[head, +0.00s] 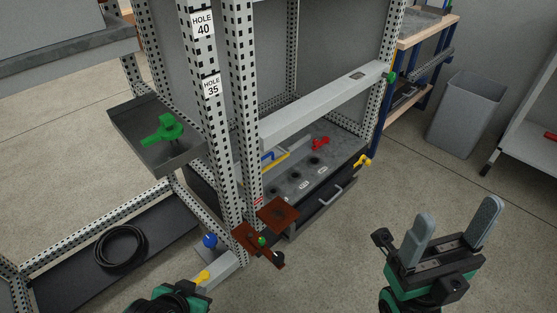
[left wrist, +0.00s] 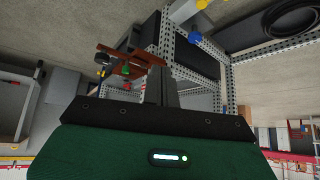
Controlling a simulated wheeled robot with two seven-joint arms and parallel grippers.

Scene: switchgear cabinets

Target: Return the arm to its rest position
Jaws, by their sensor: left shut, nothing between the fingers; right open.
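My left gripper shows only in part at the bottom edge of the head view (head: 172,299), as a green and black body; its fingers cannot be made out there. In the left wrist view its dark fingers (left wrist: 162,87) are together with nothing between them. It is in front of the cabinet frame's near lower corner. My right gripper (head: 455,225) is at the lower right of the head view, over open floor, with its two grey fingers spread wide and empty.
A perforated cabinet frame (head: 243,110) stands in the middle, with a brown plate (head: 277,213) jutting out low. A grey tray (head: 158,155) holds a green part (head: 163,131). A coiled black cable (head: 120,247) lies left. A bin (head: 465,113) stands right.

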